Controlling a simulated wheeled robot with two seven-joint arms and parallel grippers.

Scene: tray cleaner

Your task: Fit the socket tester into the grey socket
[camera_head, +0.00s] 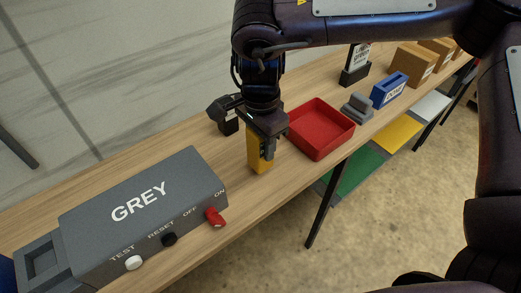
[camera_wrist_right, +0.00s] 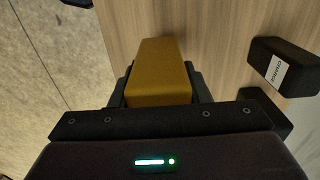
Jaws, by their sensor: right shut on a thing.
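My right gripper (camera_head: 265,132) points down over the table and is shut on a yellow block (camera_head: 260,160), which looks to be the socket tester. In the right wrist view the block (camera_wrist_right: 160,65) sits between the two dark fingers of the gripper (camera_wrist_right: 160,88). Whether its lower end touches the table is hard to tell. The grey socket (camera_head: 42,262) is a square recessed frame at the left end of the grey box (camera_head: 140,215) marked GREY, well left of the gripper; its recess looks empty. My left gripper is not in view.
The grey box has a white TEST knob (camera_head: 134,263), a black RESET knob (camera_head: 169,239) and a red switch (camera_head: 214,217). A black CHARGE stand (camera_wrist_right: 285,68) is near the gripper. A red tray (camera_head: 320,128) and blue holder (camera_head: 390,90) stand right.

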